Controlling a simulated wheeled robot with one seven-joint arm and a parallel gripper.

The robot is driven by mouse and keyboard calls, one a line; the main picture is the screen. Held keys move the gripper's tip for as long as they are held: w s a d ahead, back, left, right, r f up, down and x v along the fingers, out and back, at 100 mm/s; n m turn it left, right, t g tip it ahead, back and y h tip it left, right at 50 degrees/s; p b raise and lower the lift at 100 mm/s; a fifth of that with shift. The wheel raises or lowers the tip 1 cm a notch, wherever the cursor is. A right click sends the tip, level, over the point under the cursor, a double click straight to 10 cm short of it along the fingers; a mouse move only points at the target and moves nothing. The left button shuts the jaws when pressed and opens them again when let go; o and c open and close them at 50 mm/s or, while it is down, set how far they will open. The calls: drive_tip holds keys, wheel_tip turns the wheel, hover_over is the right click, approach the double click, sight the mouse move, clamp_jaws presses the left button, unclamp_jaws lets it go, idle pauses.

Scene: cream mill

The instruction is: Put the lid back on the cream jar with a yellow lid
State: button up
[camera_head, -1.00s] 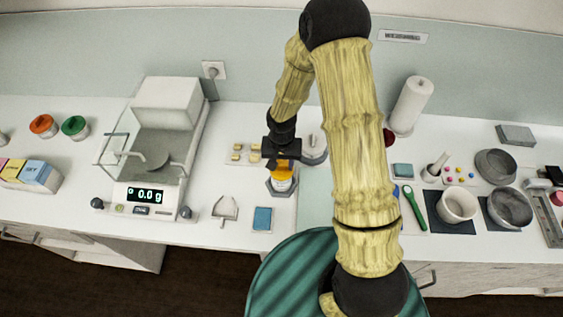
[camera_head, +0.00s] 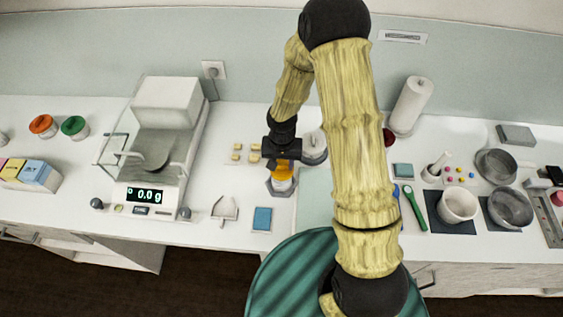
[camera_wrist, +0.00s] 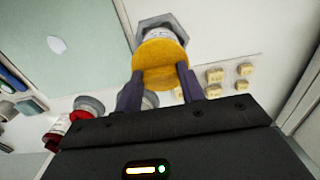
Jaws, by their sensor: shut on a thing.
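The cream jar (camera_head: 281,185) stands upright on a grey holder (camera_head: 270,190) on the white bench, left of my arm. Its yellow lid (camera_head: 283,166) is at the jar's mouth under my gripper (camera_head: 281,154). In the wrist view the round yellow lid (camera_wrist: 160,62) is between the two fingers of my gripper (camera_wrist: 160,85), which is shut on it. The grey holder (camera_wrist: 160,25) shows beyond the lid. The lid covers most of the jar there, and I cannot tell whether it is seated on the rim.
A balance (camera_head: 150,170) reading 0.0 g stands to the left. Small cream-coloured blocks (camera_head: 238,152) lie left of the gripper, and a grey round object (camera_head: 314,150) stands close on its right. A blue pad (camera_head: 262,219) lies in front. Orange-lidded (camera_head: 43,125) and green-lidded (camera_head: 75,126) jars stand far left.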

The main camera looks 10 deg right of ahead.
drive_tip(key=shift+f+b, duration=0.6)
drive_tip(key=shift+b, duration=0.15)
idle(1.2)
idle(0.4)
drive_tip(key=o, duration=1.5)
drive_tip(key=shift+r+p, duration=1.7)
drive_tip(key=shift+r, duration=0.6)
clamp_jaws()
